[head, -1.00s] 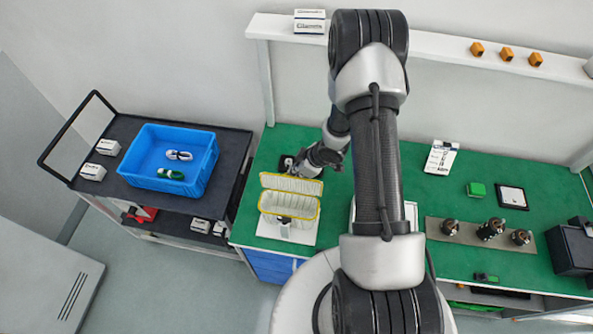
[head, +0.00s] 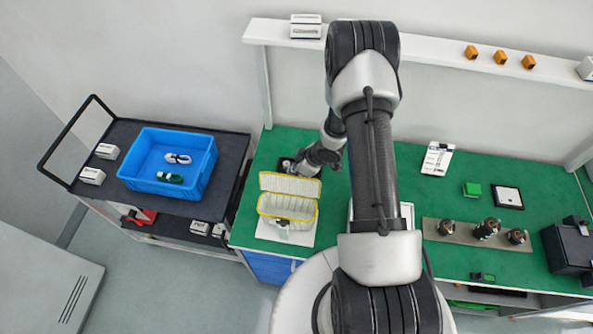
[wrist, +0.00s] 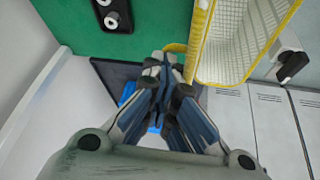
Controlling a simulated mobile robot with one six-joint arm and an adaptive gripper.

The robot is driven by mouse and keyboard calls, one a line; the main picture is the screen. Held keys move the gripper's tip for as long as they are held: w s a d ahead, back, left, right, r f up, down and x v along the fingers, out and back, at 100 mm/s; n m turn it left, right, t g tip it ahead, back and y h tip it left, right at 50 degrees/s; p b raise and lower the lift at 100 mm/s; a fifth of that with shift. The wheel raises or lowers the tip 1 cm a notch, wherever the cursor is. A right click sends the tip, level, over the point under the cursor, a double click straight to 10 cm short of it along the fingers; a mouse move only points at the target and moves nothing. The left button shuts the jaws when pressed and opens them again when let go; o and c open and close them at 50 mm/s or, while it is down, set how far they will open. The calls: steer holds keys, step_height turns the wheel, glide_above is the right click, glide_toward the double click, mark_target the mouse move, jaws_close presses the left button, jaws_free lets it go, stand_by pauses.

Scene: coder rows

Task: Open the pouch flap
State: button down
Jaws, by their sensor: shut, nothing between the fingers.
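The pouch (head: 288,217) is pale with yellow edging and stands on a white sheet at the bench's left end. Its flap (head: 290,184) is raised behind the opening, and the ribbed inside shows. In the wrist view the pale mesh lining of the pouch (wrist: 232,45) is at the upper right, and a yellow edge strip (wrist: 197,40) runs beside my fingers. My gripper (wrist: 169,62) is shut and empty, its tips close to a yellow loop (wrist: 176,48); I cannot tell if they touch. In the head view my gripper (head: 303,167) is just behind the flap.
A small black device (wrist: 113,15) lies on the green mat near my gripper. A cart with a blue bin (head: 168,190) stands left of the bench. A white holder, metal parts (head: 487,229) and a black box (head: 567,248) are to the right. A shelf runs behind.

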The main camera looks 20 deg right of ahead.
steer(key=shift+s, duration=0.15)
steer(key=shift+r+p, duration=0.7)
steer(key=shift+d+r, duration=0.1)
steer(key=shift+r, duration=0.3)
steer(key=v, duration=1.1)
steer(key=shift+s, duration=0.1)
